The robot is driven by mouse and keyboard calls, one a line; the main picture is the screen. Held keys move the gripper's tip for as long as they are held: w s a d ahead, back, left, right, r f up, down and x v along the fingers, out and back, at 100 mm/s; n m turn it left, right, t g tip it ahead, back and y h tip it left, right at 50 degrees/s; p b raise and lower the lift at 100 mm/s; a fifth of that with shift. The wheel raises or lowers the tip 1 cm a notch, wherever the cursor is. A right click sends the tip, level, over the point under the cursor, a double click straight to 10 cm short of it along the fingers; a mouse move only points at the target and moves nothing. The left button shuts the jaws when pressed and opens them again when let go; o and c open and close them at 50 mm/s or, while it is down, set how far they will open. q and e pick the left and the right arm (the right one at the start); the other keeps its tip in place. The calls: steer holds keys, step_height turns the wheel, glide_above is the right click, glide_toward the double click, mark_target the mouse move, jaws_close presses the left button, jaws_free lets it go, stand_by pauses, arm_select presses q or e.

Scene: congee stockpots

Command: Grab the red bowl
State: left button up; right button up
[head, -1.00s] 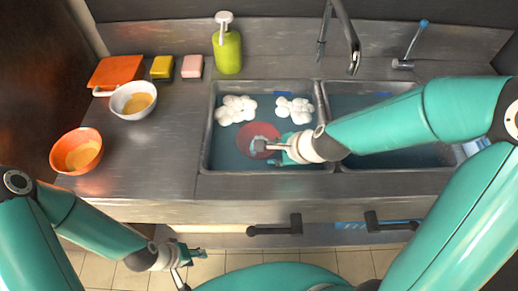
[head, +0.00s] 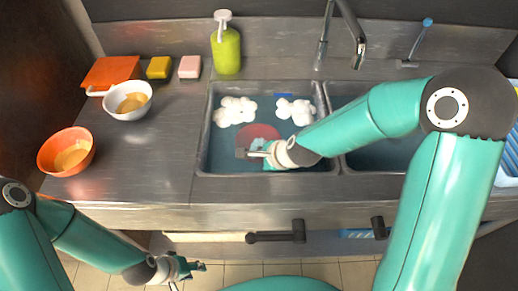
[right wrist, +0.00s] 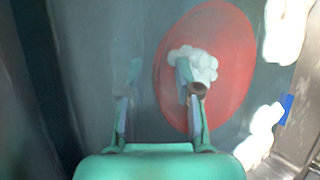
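The red bowl (head: 258,132) lies in the left sink basin, partly covered by my right gripper in the head view. In the right wrist view the red bowl (right wrist: 230,85) is a red oval with white foam on it. My right gripper (head: 254,153) is low in the basin at the bowl's near edge. In the wrist view the right gripper (right wrist: 157,75) is open with nothing held; one finger overlaps the bowl and the other is left of it. Whether it touches is unclear. My left gripper (head: 188,270) is open and empty in front of the counter.
White foam clumps (head: 235,110) float in the left basin. The faucet (head: 358,45) and green soap bottle (head: 227,50) stand behind. An orange bowl (head: 47,157), a white bowl (head: 112,114) and sponges (head: 159,67) are on the left counter. The counter's front middle is clear.

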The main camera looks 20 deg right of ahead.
steer(key=shift+c, duration=0.2)
jaws_close()
steer(key=shift+r, duration=0.15)
